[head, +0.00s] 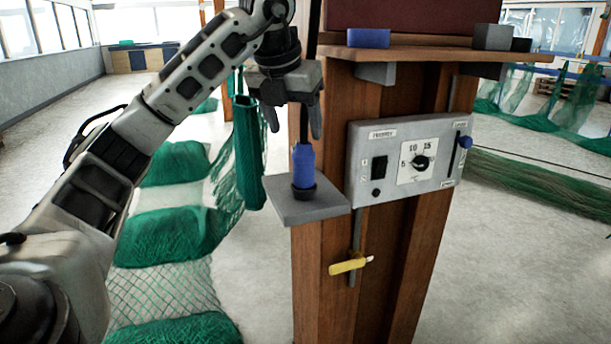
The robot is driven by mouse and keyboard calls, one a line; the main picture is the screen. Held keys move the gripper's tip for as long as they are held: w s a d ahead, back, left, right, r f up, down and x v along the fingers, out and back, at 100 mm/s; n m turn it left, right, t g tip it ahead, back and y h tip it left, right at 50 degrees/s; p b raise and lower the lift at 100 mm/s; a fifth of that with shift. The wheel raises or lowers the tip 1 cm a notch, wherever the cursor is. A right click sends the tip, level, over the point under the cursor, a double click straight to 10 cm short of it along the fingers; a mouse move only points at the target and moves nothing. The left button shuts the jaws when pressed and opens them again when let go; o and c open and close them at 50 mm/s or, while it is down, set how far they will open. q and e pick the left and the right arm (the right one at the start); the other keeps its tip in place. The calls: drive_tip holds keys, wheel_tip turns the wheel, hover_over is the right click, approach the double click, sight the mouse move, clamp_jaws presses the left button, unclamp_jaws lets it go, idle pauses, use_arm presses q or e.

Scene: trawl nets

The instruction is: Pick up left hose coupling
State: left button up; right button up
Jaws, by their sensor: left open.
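A blue hose coupling (303,166) stands upright in a dark ring on a small grey bracket (312,208) at the left side of the wooden post. My left gripper (295,128) points down just above the coupling. Its fingers are open and apart, with nothing seen held between them. My right gripper is not in view.
The wooden post (385,270) carries a grey control panel (408,163) with a dial, and a yellow-handled tool (348,265) below. A blue block (368,38) and a grey block (493,37) sit on the shelf above. Green nets (165,235) lie at left.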

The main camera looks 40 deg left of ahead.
sight(303, 143)
use_arm(q)
drive_tip(key=x, duration=0.4)
drive_tip(key=shift+w+f, duration=0.15)
drive_tip(key=shift+f, duration=0.1)
drive_tip(key=p+x, duration=0.1)
drive_tip(key=x, duration=0.4)
drive_tip(key=shift+w+f, duration=0.15)
drive_tip(key=shift+w, duration=0.1)
drive_tip(key=shift+w+f, duration=0.1)
drive_tip(key=shift+f, duration=0.1)
drive_tip(key=c, duration=1.4)
drive_tip(key=shift+o, duration=0.2)
drive_tip(key=shift+r, duration=0.15)
drive_tip(key=shift+r, duration=0.25)
drive_tip(key=v, duration=0.3)
drive_tip(key=shift+w+a+r+b, duration=0.15)
drive_tip(key=shift+w+r+b, duration=0.1)
drive_tip(key=shift+r+b, duration=0.05)
drive_tip(key=s+r+p, duration=0.1)
drive_tip(key=s+r, duration=0.8)
drive_tip(key=s, duration=0.4)
drive_tip(key=shift+s+d+p, duration=0.2)
drive_tip(key=shift+d+p, duration=0.1)
drive_tip(key=shift+p, duration=0.1)
